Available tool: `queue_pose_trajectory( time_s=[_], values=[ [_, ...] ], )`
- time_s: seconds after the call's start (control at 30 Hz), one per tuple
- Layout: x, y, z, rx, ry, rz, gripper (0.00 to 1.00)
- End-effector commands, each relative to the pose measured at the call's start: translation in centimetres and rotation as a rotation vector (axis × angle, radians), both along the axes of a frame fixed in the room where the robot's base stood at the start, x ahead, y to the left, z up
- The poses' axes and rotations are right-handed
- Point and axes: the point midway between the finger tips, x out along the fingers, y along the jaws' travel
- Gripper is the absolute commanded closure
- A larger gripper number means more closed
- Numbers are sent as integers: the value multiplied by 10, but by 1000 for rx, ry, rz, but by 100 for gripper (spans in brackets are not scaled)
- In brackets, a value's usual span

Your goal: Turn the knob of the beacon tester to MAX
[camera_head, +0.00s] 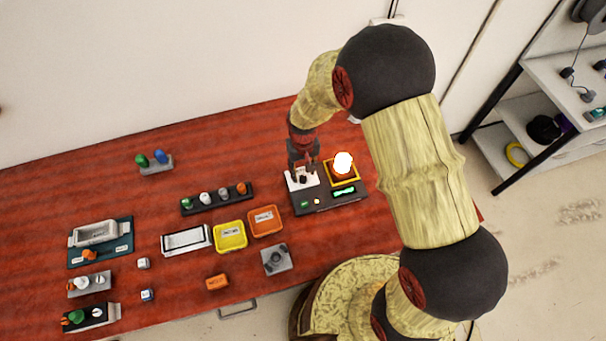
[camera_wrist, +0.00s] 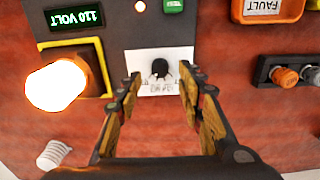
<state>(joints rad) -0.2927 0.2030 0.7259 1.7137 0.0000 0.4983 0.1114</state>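The beacon tester (camera_head: 328,205) is a dark box at the right part of the red table. It bears a brightly glowing beacon (camera_head: 343,163) in a yellow frame; the beacon also shows at the left in the wrist view (camera_wrist: 56,85). The black knob (camera_wrist: 160,68) sits on a white plate (camera_wrist: 146,86) with a printed scale too small to read. Its display (camera_wrist: 76,18) shows 110 VOLT, upside down in the wrist view. My gripper (camera_wrist: 160,84) is open over the plate, its fingers apart on either side of the knob. I cannot tell whether they touch it.
An orange FAULT bin (camera_head: 265,220) and a yellow bin (camera_head: 230,236) stand left of the tester. A dark rack with several bulbs (camera_head: 216,199) lies behind them. A white threaded bulb or cap (camera_wrist: 54,154) shows in the wrist view. A grey knobbed box (camera_head: 276,259) is in front.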

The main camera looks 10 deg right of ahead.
Motion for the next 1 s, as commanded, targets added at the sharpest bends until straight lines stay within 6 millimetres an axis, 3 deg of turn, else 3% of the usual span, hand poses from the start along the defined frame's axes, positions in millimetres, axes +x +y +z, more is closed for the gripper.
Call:
queue_pose_trajectory(
  time_s=[0.2,0.4,0.6,1.0],
  values=[
    [1,0,47,1,-3,0,62],
    [0,0,75,0,0,0,62],
    [0,0,85,0,0,0,62],
    [0,0,85,0,1,0,62]
  ],
)
